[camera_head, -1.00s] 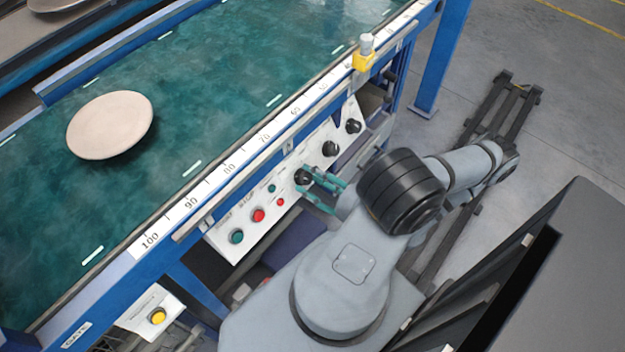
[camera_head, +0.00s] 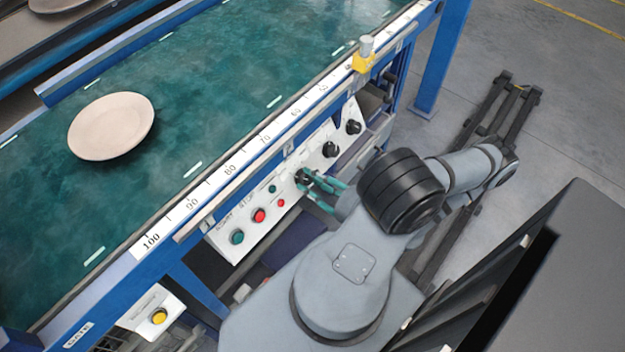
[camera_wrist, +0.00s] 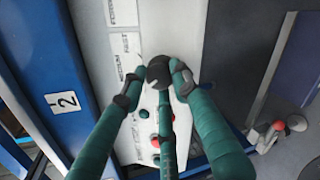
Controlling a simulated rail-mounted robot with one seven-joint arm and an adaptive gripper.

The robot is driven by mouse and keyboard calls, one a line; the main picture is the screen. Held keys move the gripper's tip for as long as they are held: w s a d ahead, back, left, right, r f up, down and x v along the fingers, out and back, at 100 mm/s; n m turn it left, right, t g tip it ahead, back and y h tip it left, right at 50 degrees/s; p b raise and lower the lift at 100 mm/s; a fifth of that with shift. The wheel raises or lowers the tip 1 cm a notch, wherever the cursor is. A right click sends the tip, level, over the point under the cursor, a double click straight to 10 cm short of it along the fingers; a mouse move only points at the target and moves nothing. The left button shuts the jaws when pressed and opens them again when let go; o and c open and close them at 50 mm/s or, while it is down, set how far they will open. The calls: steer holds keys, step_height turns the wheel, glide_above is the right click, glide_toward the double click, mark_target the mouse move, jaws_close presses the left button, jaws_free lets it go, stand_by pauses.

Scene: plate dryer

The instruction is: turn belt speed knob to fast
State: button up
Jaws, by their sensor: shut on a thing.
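A black round knob (camera_wrist: 159,72) with a pale pointer line sits on the white control panel (camera_head: 262,240). My gripper (camera_wrist: 154,84) has green fingers with dark tips, and it is shut on this knob, with tips at its left, right and lower sides. In the head view, my gripper (camera_head: 306,180) reaches the panel from the right, and its fingers hide most of the gripped knob. Two more black knobs, a middle one (camera_head: 330,150) and a far one (camera_head: 353,127), are farther up the panel.
Green (camera_head: 237,237) and red (camera_head: 259,215) buttons sit beside the gripped knob. The blue-framed conveyor (camera_head: 230,90) above the panel carries a round plate (camera_head: 111,125). A yellow clamp (camera_head: 364,60) stands on its edge. A yellow button (camera_head: 158,315) is at lower left.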

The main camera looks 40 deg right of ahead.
steer(key=m, duration=0.1)
steer(key=m+p, duration=0.2)
steer(key=shift+r+h, duration=0.25)
steer(key=shift+h, duration=0.15)
steer(key=m+h+p, duration=0.1)
steer(key=m+p, duration=0.2)
steer(key=m, duration=0.2)
steer(key=shift+a+g, duration=0.15)
steer(key=shift+g, duration=0.25)
steer(key=m+g+p, duration=0.1)
steer(key=m+p, duration=0.1)
steer(key=m, duration=0.2)
steer(key=shift+m+h+p, duration=0.3)
steer(key=shift+m+h, duration=0.1)
steer(key=shift+m+g+p, duration=0.3)
steer(key=shift+m+p, duration=0.05)
steer(key=shift+m, duration=0.85)
steer(key=shift+f, duration=0.1)
steer(key=o, duration=1)
steer(key=shift+o, duration=0.7)
steer(key=shift+w, duration=0.1)
